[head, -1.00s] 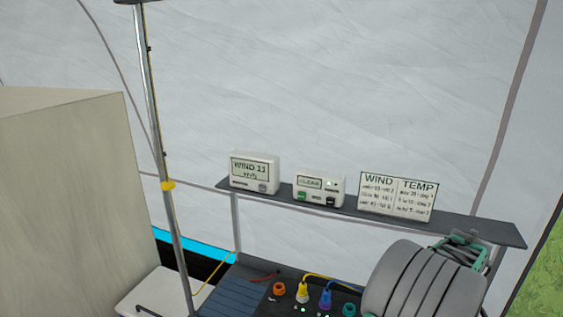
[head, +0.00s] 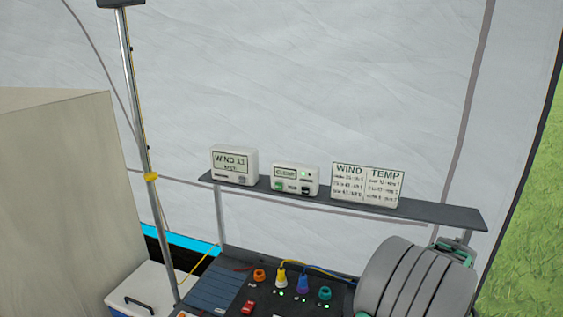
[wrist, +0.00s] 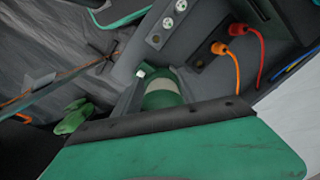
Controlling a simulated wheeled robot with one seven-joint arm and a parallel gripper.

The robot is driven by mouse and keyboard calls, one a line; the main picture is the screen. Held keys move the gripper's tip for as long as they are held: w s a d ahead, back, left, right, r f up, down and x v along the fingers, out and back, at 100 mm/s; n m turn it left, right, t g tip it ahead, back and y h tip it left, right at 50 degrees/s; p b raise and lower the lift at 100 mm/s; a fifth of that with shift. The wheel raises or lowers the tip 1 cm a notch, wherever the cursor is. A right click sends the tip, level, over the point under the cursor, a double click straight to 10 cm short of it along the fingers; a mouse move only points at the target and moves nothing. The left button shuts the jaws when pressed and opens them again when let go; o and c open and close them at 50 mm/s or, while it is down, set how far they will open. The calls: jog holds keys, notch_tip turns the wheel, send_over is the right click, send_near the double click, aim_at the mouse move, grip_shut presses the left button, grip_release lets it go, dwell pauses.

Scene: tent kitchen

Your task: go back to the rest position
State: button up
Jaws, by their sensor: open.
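My gripper (head: 460,254) shows only as a small green and dark piece behind the grey ribbed part of my arm, at the right of the head view. The rest of it is hidden there. Green parts and a dark bar of my own fill the lower wrist view. The gripper is open. I see nothing held in it.
A dark shelf (head: 440,211) carries a wind display (head: 234,166), a small box with buttons (head: 295,180) and a wind and temperature card (head: 367,186). Below is a panel with coloured plugs (head: 303,284). A pole (head: 138,110) and a pale block (head: 60,190) stand left.

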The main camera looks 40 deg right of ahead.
jog(key=a+f+n+y, duration=0.1)
jog(key=a+f+n, duration=0.1)
jog(key=a, duration=0.5)
jog(key=w+a+r+n+t+b, duration=0.1)
jog(key=w+a+n+b, duration=0.2)
jog(key=a, duration=0.9)
jog(key=w+a+n+t+h+b, duration=0.1)
jog(key=w+a+n+b, duration=0.2)
jog(key=w+a+n, duration=0.6)
jog(key=w+a+r+n+t+b, duration=0.1)
jog(key=w+a+n+b, duration=0.3)
jog(key=w+a, duration=0.8)
jog(key=a+n, duration=0.1)
jog(key=a, duration=0.3)
jog(key=shift+a+r+n, duration=0.3)
jog(key=shift+a+n, duration=0.1)
